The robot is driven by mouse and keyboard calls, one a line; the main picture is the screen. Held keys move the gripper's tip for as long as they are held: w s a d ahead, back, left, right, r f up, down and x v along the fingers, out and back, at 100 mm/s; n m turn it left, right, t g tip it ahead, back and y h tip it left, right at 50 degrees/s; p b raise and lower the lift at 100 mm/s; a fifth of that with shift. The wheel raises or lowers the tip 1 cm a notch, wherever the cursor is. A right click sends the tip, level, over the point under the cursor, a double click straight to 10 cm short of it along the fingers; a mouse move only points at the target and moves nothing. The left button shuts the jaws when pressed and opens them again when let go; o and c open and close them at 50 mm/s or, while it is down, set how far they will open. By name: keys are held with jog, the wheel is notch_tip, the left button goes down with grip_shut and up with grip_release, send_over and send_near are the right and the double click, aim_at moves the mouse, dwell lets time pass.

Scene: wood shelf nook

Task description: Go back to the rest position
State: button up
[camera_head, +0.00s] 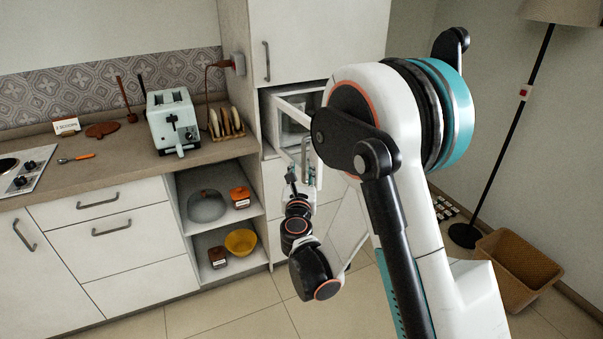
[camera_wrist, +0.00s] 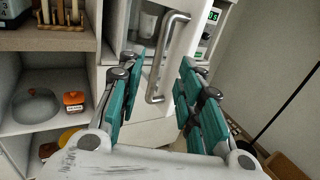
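My gripper (camera_head: 297,183) is in front of the built-in appliance in the tall cabinet. In the wrist view its two teal-padded fingers (camera_wrist: 158,72) are spread apart and hold nothing. The silver door handle (camera_wrist: 168,58) shows in the gap between them, with clear space on both sides. How far the handle is from the fingertips I cannot tell. The appliance door (camera_head: 298,108) stands ajar, and its handle shows in the head view (camera_head: 305,158). A green-lit display (camera_wrist: 214,15) is at the right of the appliance. My arm hides part of the cabinet.
A toaster (camera_head: 173,121) and a toast rack (camera_head: 225,123) stand on the counter (camera_head: 120,160). Open shelves below hold a grey dome (camera_head: 206,207), orange jar (camera_head: 240,196) and yellow bowl (camera_head: 240,242). A wicker basket (camera_head: 515,265) and floor lamp (camera_head: 508,130) are at right. Floor is clear front left.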

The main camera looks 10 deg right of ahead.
jog(key=s+a+r+n+g+y, duration=0.15)
jog(key=s+r+n+y, duration=0.3)
jog(key=r+n, duration=0.5)
jog(key=s+a+r+n+y, duration=0.25)
jog(key=s+r+n, duration=0.35)
jog(key=n, duration=0.6)
jog(key=s+d+f+n+g+h, duration=0.1)
jog(key=s+d+f+n+g, duration=0.2)
jog(key=s, duration=0.6)
jog(key=s+d+f+n+g+h, duration=0.1)
jog(key=s+d+f+n+g, duration=0.2)
jog(key=s+d+n, duration=0.3)
jog(key=s+d+f+n+g+h, duration=0.1)
jog(key=s+d+f+n+g, duration=0.2)
jog(key=s, duration=0.9)
jog(key=d+n, duration=0.2)
jog(key=n, duration=0.2)
jog(key=shift+f+h, duration=0.4)
